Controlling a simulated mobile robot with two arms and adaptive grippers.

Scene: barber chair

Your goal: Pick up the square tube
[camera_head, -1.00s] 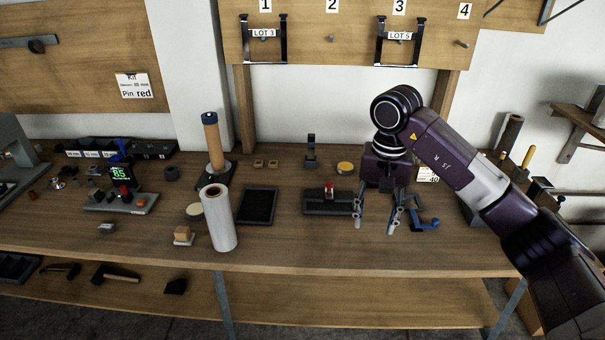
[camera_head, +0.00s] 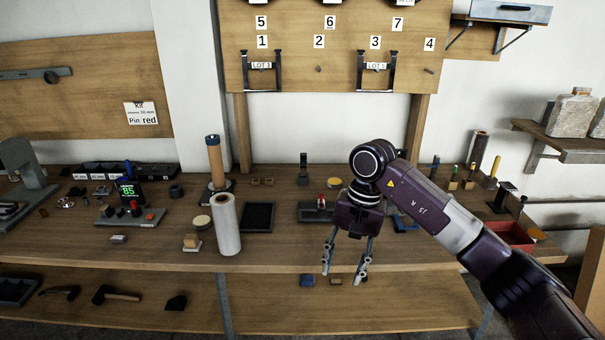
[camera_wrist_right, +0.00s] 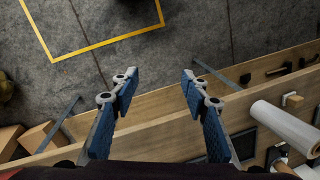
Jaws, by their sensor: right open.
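I cannot make out for certain which thing is the square tube. My right gripper (camera_head: 343,272) hangs fingers down around the front edge of the workbench (camera_head: 280,260). It is open with nothing between its fingers. In the right wrist view its two blue-padded fingers (camera_wrist_right: 158,88) are well apart, with the bench's front edge and the floor beyond them. The gripper and arm hide part of the bench top behind them. My left gripper is not in view.
A white roll (camera_head: 226,225) and a brown post with a blue top (camera_head: 215,160) stand on the bench. A dark tray (camera_head: 258,217) lies beside the roll. A red bin (camera_head: 512,235) is at the right.

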